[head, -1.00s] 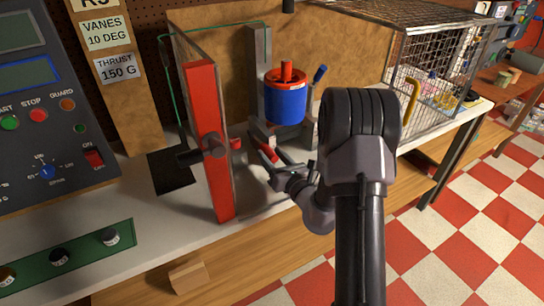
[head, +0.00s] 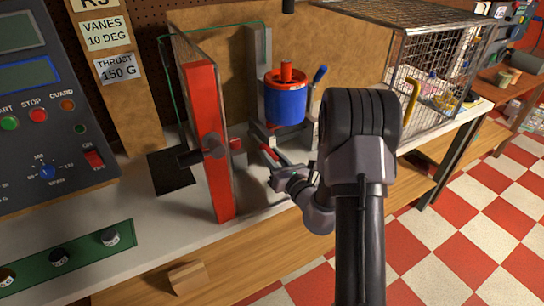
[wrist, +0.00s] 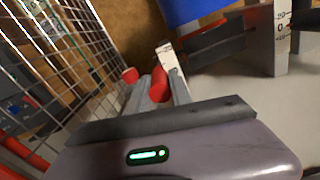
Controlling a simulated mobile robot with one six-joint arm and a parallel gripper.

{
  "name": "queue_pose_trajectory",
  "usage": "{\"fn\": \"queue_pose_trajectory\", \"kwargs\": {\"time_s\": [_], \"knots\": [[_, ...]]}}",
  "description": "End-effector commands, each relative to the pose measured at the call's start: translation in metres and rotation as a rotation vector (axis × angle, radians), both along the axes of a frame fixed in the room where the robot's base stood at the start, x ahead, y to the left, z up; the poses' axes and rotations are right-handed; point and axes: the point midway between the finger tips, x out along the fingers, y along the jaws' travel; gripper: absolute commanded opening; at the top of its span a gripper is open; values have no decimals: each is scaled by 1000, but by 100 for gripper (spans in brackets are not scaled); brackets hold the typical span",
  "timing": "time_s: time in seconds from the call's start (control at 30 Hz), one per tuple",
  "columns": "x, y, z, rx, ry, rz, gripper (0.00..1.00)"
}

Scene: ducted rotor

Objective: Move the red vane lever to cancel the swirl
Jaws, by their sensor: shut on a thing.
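The red vane lever (head: 270,155) sits low at the base of the stand, below the blue ducted rotor (head: 285,106) with its red top. In the wrist view the lever (wrist: 160,84) lies between my fingers. My gripper (head: 268,160) is shut on the lever; it also shows in the wrist view (wrist: 158,96). The fingers hide part of the lever. The blue duct's lower edge (wrist: 190,12) shows at the top of the wrist view. A white scale (wrist: 282,28) with 0 and 20 marks stands at the upper right there.
A red-framed mesh guard (head: 208,140) stands left of the gripper. A wire cage (head: 440,70) is on the right of the bench. A control panel (head: 45,110) with knobs and buttons is at the left. A sign reads vanes 10 deg (head: 104,35).

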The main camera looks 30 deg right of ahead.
Motion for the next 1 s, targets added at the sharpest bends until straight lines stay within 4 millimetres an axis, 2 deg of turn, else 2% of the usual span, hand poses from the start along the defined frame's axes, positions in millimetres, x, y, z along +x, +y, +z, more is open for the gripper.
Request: {"fn": "queue_pose_trajectory", "kwargs": {"time_s": [0.7,0.93,1.0], "knots": [[0,0,-1,0,1,0,0],[1,0,-26,1,3,0,0],[1,0,-27,0,3,0,0]]}}
